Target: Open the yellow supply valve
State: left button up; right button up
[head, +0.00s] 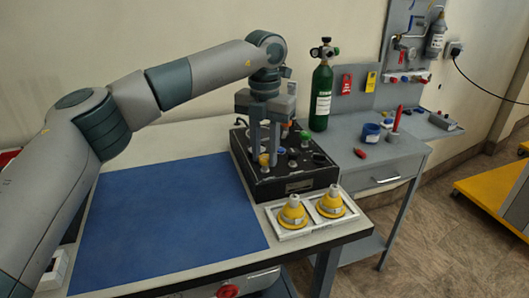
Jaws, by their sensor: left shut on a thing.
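The black trainer box (297,187) stands on the table, with several coloured knobs on its sloped top. The yellow supply valve (264,159) is a small yellow knob at the left front part of that top. My left gripper (264,155) points straight down over the box, its two fingers shut on the yellow valve. The fingers partly hide the knob, and its turn angle cannot be told. A green knob (304,135) and a black knob show to the right of the fingers. My right gripper is not in view.
A white tray with two yellow cones (292,211) sits in front of the box. A blue mat (165,225) lies clear to the left. A green oxygen cylinder (321,90) stands behind the box, near a grey side bench (375,165).

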pick_arm(q)
jog(key=shift+r, duration=0.1)
jog(key=o, duration=1)
jog(key=shift+o, duration=0.2)
jog(key=shift+r, duration=0.1)
notch_tip(320, 180, up, 11)
notch_tip(320, 180, up, 6)
send_over(265, 157)
jog(key=shift+r, duration=0.1)
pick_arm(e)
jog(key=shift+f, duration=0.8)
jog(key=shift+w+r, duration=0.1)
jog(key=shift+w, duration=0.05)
